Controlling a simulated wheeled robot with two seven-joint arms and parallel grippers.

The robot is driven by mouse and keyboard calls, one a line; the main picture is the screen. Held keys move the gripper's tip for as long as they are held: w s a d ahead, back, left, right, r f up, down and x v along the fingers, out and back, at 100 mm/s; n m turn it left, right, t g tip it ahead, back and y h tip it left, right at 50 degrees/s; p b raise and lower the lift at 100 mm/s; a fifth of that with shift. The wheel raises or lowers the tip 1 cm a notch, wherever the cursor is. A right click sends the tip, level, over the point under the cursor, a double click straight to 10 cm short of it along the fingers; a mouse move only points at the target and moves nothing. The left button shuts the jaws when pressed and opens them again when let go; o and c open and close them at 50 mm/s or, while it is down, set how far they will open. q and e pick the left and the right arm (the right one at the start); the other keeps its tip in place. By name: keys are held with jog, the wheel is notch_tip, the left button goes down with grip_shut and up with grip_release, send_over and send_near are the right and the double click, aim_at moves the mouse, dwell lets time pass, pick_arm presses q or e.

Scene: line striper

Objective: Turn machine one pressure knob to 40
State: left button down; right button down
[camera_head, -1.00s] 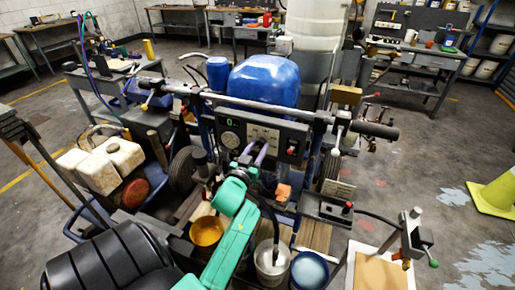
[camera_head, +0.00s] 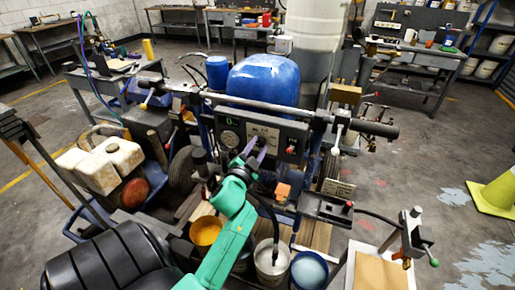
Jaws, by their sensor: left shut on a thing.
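The striper's dark control panel (camera_head: 276,133) faces me below the handlebar. It has a green digital display (camera_head: 228,121) that seems to read 0, a round gauge (camera_head: 229,139) and a red switch (camera_head: 292,147). My left gripper (camera_head: 258,145), on a green arm, reaches up to the middle of the panel, just below the pale label plate. Its purple fingers are shut on a small dark knob (camera_head: 260,139), mostly hidden between the fingertips. The knob's pointer and scale cannot be read. My right gripper is not in view.
The handlebar (camera_head: 252,105) crosses above the panel, with a blue tank (camera_head: 264,79) behind it. An orange-filled bucket (camera_head: 205,231), a white bucket (camera_head: 272,262) and a blue bucket (camera_head: 309,270) stand below. A black seat (camera_head: 112,262) is at lower left.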

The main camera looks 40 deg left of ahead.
pick_arm(q)
jog(key=shift+m, duration=0.6)
jog(key=shift+r, duration=0.15)
